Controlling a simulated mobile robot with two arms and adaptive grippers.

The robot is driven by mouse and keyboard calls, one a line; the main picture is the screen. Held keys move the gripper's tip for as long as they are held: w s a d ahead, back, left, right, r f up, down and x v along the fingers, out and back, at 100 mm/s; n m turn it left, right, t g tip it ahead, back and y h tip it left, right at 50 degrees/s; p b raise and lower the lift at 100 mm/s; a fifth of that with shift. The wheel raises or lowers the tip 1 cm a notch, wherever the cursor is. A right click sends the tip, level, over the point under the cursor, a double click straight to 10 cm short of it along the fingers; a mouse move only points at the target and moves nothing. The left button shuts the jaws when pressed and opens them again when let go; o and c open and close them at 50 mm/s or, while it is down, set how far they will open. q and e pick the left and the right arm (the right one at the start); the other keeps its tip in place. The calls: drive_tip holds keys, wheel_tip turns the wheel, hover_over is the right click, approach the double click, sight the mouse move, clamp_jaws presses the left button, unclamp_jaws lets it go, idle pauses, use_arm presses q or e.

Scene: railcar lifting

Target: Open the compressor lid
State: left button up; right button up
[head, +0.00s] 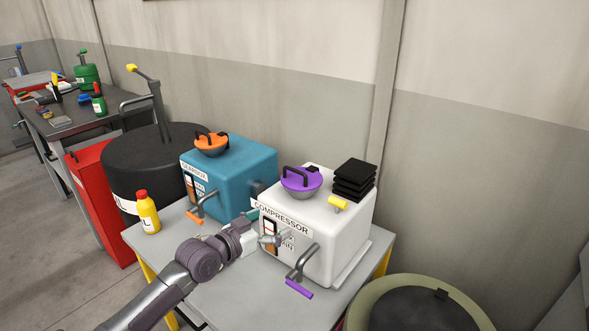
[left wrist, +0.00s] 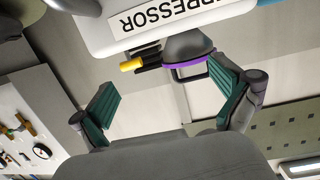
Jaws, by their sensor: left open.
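The compressor (head: 335,233) is a white box on a grey table. Its purple lid (head: 301,180) has a dark arched handle and sits closed on top. In the left wrist view the purple lid (left wrist: 188,62) shows upside down beyond the compressor's edge, between the fingers in the picture. My left gripper (head: 262,227) is in front of the compressor's labelled face, below lid height. In the left wrist view the same gripper (left wrist: 167,85) is open and empty, its green pads wide apart, with a gap to the lid. My right gripper is not in view.
A yellow-handled part (head: 338,203) and black stacked plates (head: 354,180) are on the compressor beside the lid. A drain pipe with a purple handle (head: 299,288) sticks out in front. The blue gearbox (head: 235,177) stands left, with a yellow bottle (head: 148,213) further left.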

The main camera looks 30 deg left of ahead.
sight(294, 170)
use_arm(q)
drive_tip(key=w+a+r+t, duration=0.2)
drive_tip(key=a+r, duration=0.2)
drive_tip(key=r, duration=0.3)
drive_tip(key=shift+n+y, duration=0.4)
drive_tip(key=w, duration=0.9)
drive_tip(key=w+d, duration=0.1)
drive_tip(key=w, duration=0.3)
drive_tip(key=shift+w+f+p, duration=0.15)
drive_tip(key=shift+w+p, duration=0.1)
drive_tip(key=shift+p, duration=0.15)
